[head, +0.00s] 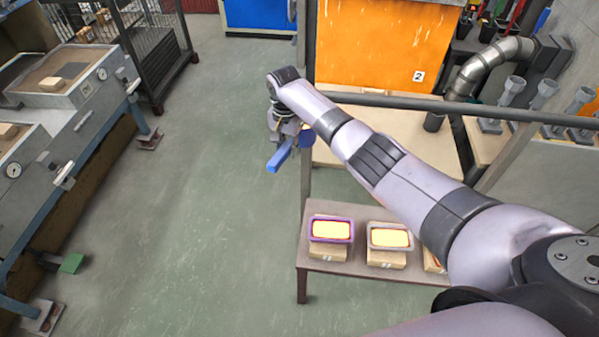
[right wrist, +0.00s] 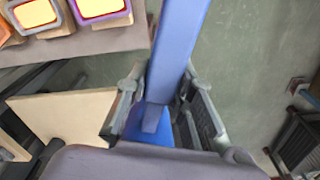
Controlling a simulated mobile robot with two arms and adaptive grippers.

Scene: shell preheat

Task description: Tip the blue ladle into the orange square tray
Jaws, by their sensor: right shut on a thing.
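My right gripper (head: 284,132) is shut on the blue ladle (head: 279,157) and holds it in the air beyond the low table's far left corner. The ladle's blue shaft also shows between the fingers in the right wrist view (right wrist: 178,55). What its bowl holds cannot be seen. An orange-rimmed tray (right wrist: 5,31) shows only in part at the left edge of the right wrist view; its full shape is cut off. In the head view my right arm hides most of that end of the row. My left gripper is not in view.
The low brown table (head: 317,268) also carries a purple-rimmed tray (head: 331,229) and a greyish tray (head: 390,237), each with glowing yellow contents, on brown blocks. A grey bench (head: 75,90) stands at left. An orange panel (head: 385,45) stands behind. Green floor between is clear.

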